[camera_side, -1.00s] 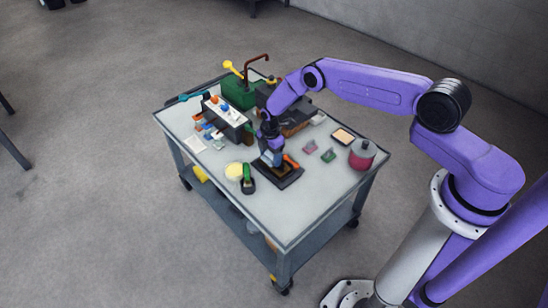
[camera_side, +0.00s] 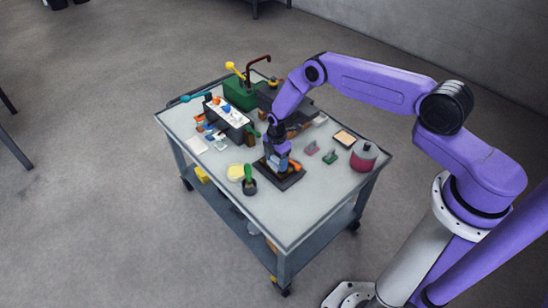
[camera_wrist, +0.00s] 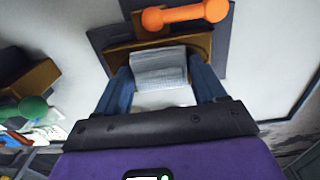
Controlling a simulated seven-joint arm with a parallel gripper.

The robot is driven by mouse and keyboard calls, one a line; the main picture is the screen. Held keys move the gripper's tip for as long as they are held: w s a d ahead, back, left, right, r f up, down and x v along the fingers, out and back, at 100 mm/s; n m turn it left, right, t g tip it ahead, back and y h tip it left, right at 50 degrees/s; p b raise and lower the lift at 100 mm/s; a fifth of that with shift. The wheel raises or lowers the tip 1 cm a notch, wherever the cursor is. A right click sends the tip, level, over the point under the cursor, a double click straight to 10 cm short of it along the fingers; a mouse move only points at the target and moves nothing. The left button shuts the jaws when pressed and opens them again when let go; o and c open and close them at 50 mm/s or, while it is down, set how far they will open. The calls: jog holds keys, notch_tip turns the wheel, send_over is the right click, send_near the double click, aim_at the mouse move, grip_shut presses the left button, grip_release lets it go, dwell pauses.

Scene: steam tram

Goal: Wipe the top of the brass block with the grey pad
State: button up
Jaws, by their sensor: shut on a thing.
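My gripper (camera_side: 281,160) is over the dark tray (camera_side: 292,182) near the middle of the cart top. In the wrist view its two blue fingers (camera_wrist: 162,80) are shut on the light grey pad (camera_wrist: 160,60). The brass block (camera_wrist: 202,42) shows as a brown-gold surface beyond and beside the pad, within the dark tray. The pad is over the block; whether it touches the top I cannot tell. The block is mostly hidden in the side view. An orange dumbbell-shaped piece (camera_wrist: 185,13) lies at the far side of the block.
A box with coloured knobs (camera_side: 229,112) and a green machine (camera_side: 238,95) stand at the back left. A black cup with a green handle (camera_side: 249,184) is left of the tray. A red jar (camera_side: 364,156) stands at the right. The cart's front area is clear.

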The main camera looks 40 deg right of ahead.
jog(key=shift+s+r, duration=0.1)
jog(key=shift+s, duration=3.1)
jog(key=shift+s, duration=1.5)
notch_tip(320, 180, up, 6)
jog(key=shift+r, duration=1.5)
jog(key=shift+w, duration=0.1)
